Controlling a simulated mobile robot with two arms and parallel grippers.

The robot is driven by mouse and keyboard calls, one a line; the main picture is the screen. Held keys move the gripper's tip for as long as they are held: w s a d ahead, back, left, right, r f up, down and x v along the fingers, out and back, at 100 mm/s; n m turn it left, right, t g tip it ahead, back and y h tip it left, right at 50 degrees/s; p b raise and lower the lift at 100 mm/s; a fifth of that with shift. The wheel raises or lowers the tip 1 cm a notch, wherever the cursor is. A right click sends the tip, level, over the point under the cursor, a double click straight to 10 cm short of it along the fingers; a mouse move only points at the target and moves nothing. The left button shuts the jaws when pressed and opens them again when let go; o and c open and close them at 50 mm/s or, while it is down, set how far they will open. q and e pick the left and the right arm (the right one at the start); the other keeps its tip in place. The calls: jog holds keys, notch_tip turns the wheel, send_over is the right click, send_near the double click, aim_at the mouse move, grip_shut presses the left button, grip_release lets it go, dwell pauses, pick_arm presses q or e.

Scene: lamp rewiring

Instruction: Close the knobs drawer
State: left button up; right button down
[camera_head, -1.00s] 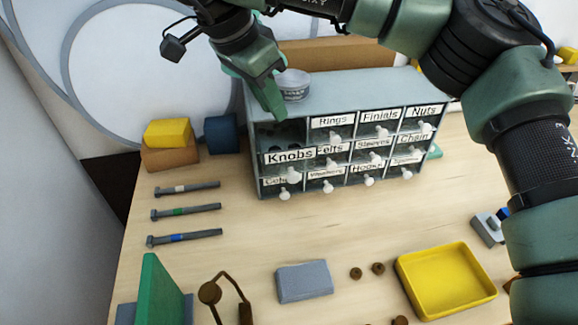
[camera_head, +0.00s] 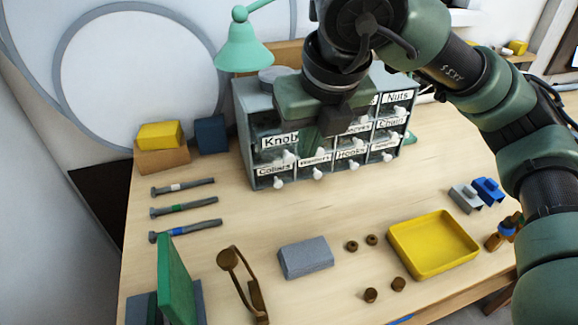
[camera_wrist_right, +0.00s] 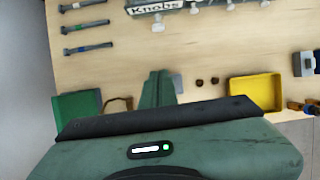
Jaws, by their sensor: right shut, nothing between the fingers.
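The knobs drawer (camera_head: 280,142), with a white "Knobs" label, sits at the left of the grey drawer cabinet (camera_head: 243,98). It sticks out from the front, and its label hangs in front of the row below. In the right wrist view the drawer (camera_wrist_right: 155,7) shows at the top edge, with a white knob under it. My right gripper (camera_head: 309,147) is shut and empty, pointing down in front of the cabinet, just right of the label and hiding its end. Its closed fingers also show in the wrist view (camera_wrist_right: 159,82), apart from the drawer. My left gripper is not in view.
A green lamp (camera_head: 243,50) stands behind the cabinet. Several bolts (camera_head: 184,208) lie at left. A grey block (camera_head: 306,258), brown nuts (camera_head: 351,246) and a yellow tray (camera_head: 432,272) are in front. The table between cabinet and block is clear.

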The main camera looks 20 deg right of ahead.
jog(key=w+f+p, duration=0.5)
jog(key=w+f, duration=0.2)
jog(key=f, duration=0.2)
jog(key=shift+w+f, duration=0.2)
jog(key=shift+w, duration=0.2)
jog(key=b, duration=0.4)
send_near(278, 133)
jog(key=f, duration=0.1)
jog(key=s+a+f, duration=0.1)
jog(key=f, duration=0.1)
jog(key=s+f, duration=0.1)
jog(key=f, duration=0.1)
jog(key=shift+a+f, duration=0.1)
jog(key=shift+a, duration=0.15)
jog(key=shift+d+r, duration=0.1)
jog(key=shift+r, duration=0.2)
